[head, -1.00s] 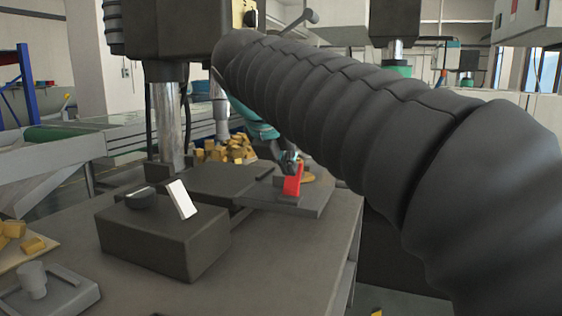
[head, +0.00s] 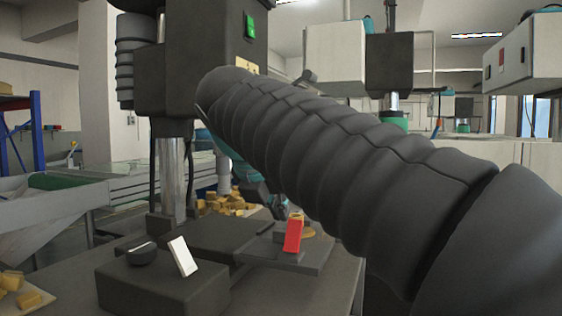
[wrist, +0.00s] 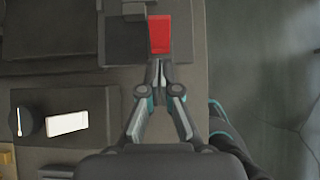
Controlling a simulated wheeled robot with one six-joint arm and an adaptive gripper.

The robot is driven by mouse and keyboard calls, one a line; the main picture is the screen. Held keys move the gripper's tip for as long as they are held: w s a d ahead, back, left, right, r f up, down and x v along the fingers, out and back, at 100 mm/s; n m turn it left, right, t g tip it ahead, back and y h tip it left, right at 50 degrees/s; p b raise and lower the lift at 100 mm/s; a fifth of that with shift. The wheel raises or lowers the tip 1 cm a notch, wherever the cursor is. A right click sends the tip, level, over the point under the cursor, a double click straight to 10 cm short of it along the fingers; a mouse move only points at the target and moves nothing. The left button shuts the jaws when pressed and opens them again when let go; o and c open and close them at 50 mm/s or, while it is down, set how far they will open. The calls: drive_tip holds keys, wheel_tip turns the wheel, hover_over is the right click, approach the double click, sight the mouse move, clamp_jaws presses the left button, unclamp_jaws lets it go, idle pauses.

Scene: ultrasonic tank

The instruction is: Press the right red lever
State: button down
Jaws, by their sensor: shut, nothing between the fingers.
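The red lever (head: 293,235) stands tilted on a dark plate at the right side of the machine table in the head view. In the wrist view the red lever (wrist: 159,34) is just beyond my fingertips. My gripper (wrist: 158,68) is shut and empty, its tips close to the lever's near end. I cannot tell whether they touch it. In the head view my gripper (head: 281,208) is partly hidden behind my arm, close behind the lever.
A white lever (head: 183,256) stands on a dark box (head: 160,288) to the left, beside a dark round knob (head: 141,254). A metal column (head: 172,180) rises behind. Wooden blocks (head: 228,203) lie further back. Open floor (wrist: 265,80) is right of the table.

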wheel_tip(320, 180, up, 10)
drive_tip(key=w+d, duration=0.1)
drive_tip(key=w, duration=0.1)
drive_tip(key=shift+w+f, duration=0.2)
drive_tip(key=shift+f, duration=0.05)
drive_tip(key=shift+d, duration=0.1)
idle(0.3)
drive_tip(key=s+d+f+m+y, duration=0.1)
drive_tip(key=s+d+f+m, duration=0.2)
drive_tip(key=s+f+m, duration=0.4)
drive_tip(key=s+d+f+m+g+y, duration=0.1)
drive_tip(key=s+d+f+m, duration=0.3)
drive_tip(key=f+m, duration=0.9)
drive_tip(key=s+d+f+m+g+y, duration=0.1)
drive_tip(key=s+d+f+m, duration=0.3)
drive_tip(key=s+f+m, duration=0.6)
wheel_tip(320, 180, down, 11)
drive_tip(key=shift+s+d+r+m+y, duration=0.2)
drive_tip(key=shift+s+d+m+y, duration=0.1)
drive_tip(key=shift+m, duration=0.2)
drive_tip(key=shift+s, duration=0.1)
